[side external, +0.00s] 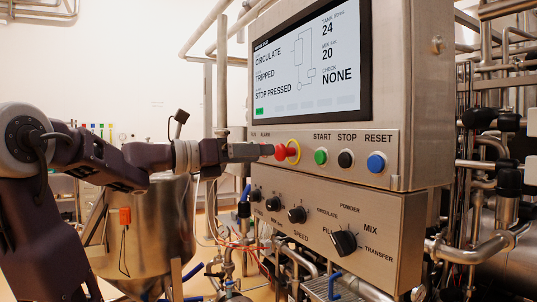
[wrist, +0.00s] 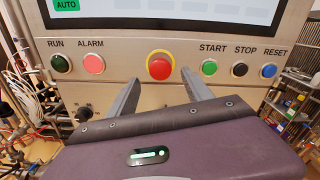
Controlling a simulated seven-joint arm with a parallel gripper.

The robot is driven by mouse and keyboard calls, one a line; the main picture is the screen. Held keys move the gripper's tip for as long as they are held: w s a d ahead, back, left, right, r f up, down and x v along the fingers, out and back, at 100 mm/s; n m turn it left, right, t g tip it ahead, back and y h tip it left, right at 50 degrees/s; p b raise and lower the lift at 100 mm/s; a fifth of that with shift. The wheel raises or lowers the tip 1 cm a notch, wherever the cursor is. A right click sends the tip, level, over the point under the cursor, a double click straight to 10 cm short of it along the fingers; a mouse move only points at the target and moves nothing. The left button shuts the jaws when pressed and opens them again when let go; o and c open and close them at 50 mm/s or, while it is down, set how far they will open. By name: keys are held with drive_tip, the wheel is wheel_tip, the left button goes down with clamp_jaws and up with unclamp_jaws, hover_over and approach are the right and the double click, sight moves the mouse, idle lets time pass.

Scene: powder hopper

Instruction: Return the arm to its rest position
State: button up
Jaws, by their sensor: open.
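My gripper (wrist: 157,90) is open and empty, its two fingers apart and pointing at the control panel. In the wrist view the red emergency stop button (wrist: 160,66) with its yellow ring stands between and just beyond the fingertips. In the side view my gripper (side external: 262,151) is level with the red button (side external: 281,152), its tips very near it; I cannot tell whether they touch. The arm reaches in from the left. The screen (side external: 308,62) reads CIRCULATE, TRIPPED, STOP PRESSED and CHECK NONE.
Green START (side external: 320,156), black STOP (side external: 345,159) and blue RESET (side external: 376,163) buttons sit right of the red one. Knobs, including a large selector (side external: 344,242), are on the lower panel. A steel hopper (side external: 150,235) stands below my arm. Pipes crowd the right.

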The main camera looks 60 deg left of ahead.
drive_tip(key=s, duration=0.3)
idle(0.4)
drive_tip(key=s+d+f+m+g+h, duration=0.1)
drive_tip(key=d+f+m+g+h, duration=0.2)
drive_tip(key=d+f+m+g, duration=0.55)
drive_tip(key=s+d+f+m+g+h, duration=0.1)
drive_tip(key=s+d+f+m+h, duration=0.3)
drive_tip(key=d+m, duration=0.8)
drive_tip(key=s+f+m+g+y, duration=0.3)
drive_tip(key=s+f+m+y, duration=0.4)
drive_tip(key=f+m, duration=0.5)
drive_tip(key=m, duration=0.6)
drive_tip(key=shift+s+f, duration=0.2)
drive_tip(key=shift+s, duration=0.1)
